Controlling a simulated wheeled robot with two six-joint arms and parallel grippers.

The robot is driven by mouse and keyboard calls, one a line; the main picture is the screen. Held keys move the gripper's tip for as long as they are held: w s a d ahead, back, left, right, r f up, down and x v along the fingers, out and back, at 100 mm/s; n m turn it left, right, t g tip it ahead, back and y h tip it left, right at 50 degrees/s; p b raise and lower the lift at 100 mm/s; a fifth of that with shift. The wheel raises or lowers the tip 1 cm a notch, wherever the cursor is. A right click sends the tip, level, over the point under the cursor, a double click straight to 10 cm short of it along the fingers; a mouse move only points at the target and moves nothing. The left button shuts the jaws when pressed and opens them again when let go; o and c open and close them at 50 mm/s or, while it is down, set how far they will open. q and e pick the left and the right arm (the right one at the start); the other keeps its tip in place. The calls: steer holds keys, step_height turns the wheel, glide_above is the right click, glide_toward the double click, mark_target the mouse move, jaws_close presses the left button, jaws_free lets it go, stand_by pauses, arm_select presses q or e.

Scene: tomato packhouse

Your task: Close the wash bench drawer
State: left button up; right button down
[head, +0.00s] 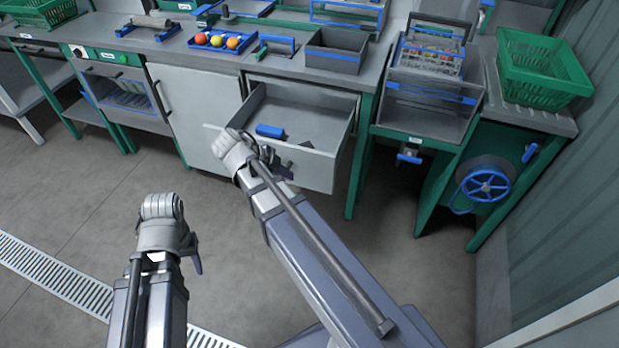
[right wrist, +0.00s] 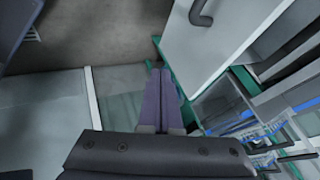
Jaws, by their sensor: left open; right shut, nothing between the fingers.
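The wash bench drawer (head: 318,172) is pulled well out from under the bench in the head view. A blue item (head: 270,131) and a dark grey piece lie inside it. My right gripper (head: 236,148) is at the drawer's front left corner, overlapping it in the picture; I cannot tell whether they touch. In the right wrist view its fingers (right wrist: 160,98) are together with nothing between them. My left gripper (head: 162,207) is open and empty above the floor, left of the drawer and apart from it; its fingertips are hard to make out.
A light cabinet door (head: 195,108) stands left of the drawer. On the bench are a blue tray (head: 222,44) of tomatoes and a grey bin (head: 336,50). A blue handwheel (head: 485,184) and green crate (head: 540,68) are at right. Floor before the bench is clear.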

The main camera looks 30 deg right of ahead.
steer(key=b, duration=0.9)
glide_toward(318, 178)
step_height(318, 178, down, 4)
steer(key=s, duration=0.3)
steer(key=shift+w+d+r+p, duration=0.1)
steer(key=shift+w+d+p, duration=0.4)
steer(key=shift+w+d, duration=1)
steer(key=shift+a, duration=0.1)
steer(key=w+d, duration=0.6)
steer(key=d, duration=0.2)
steer(key=w+d, duration=1.4)
steer(key=d, duration=0.1)
steer(key=shift+w+d, duration=0.15)
steer(key=shift+d, duration=0.15)
steer(key=shift+w+d, duration=0.1)
steer(key=shift+d, duration=0.05)
steer(key=shift+d+r, duration=0.1)
